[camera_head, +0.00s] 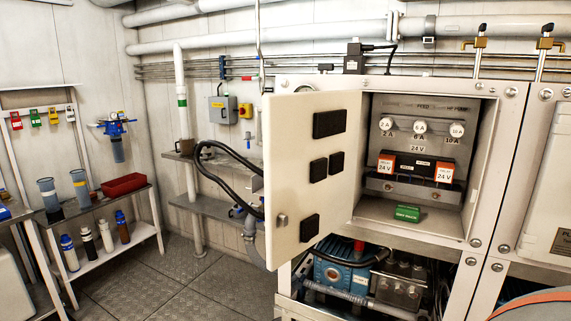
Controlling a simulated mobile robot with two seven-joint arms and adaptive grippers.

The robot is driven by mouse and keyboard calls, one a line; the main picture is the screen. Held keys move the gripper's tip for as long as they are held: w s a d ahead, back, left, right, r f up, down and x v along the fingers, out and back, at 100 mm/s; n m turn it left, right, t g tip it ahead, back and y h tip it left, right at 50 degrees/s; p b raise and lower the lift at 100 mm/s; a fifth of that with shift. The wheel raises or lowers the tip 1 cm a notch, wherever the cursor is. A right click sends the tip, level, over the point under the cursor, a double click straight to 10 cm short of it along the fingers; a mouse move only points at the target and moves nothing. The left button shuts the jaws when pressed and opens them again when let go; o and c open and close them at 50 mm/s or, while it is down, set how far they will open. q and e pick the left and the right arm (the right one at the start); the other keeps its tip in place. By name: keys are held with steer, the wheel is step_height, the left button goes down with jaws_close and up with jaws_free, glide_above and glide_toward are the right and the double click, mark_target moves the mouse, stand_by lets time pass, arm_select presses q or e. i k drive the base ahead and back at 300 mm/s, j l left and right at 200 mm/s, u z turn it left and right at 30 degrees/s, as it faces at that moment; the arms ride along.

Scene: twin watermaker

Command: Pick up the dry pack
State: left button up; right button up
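A small green pack (407,213) with a pale printed label lies on the floor of the open electrical cabinet (368,213), near its front edge. It looks like the dry pack, but its label is too small to read surely. Neither of my grippers is in view. Nothing touches the green pack from the front.
The cabinet door (285,150) stands open to the left. Fuses (420,128) and orange-white relays (444,172) sit above the pack. A blue pump (335,272) is below. A shelf rack (95,208) with a red tray (123,184) and bottles stands left. Floor between is clear.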

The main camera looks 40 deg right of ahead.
mark_target(403, 212)
steer(key=z, duration=1.15)
steer(key=i+j+z, duration=0.1)
steer(key=z, duration=0.35)
steer(key=i+j+z, duration=0.1)
steer(key=j+z, duration=0.15)
steer(key=z, duration=0.15)
steer(key=i+j+z, duration=0.1)
steer(key=z, duration=0.35)
steer(key=j+z, duration=0.3)
steer(key=j, duration=0.2)
steer(key=j+z, duration=0.3)
steer(key=j, duration=1.1)
steer(key=l, duration=0.25)
steer(key=u, duration=0.15)
steer(key=l+u, duration=0.3)
steer(key=l, duration=0.15)
steer(key=l+u, duration=0.35)
steer(key=l, duration=0.1)
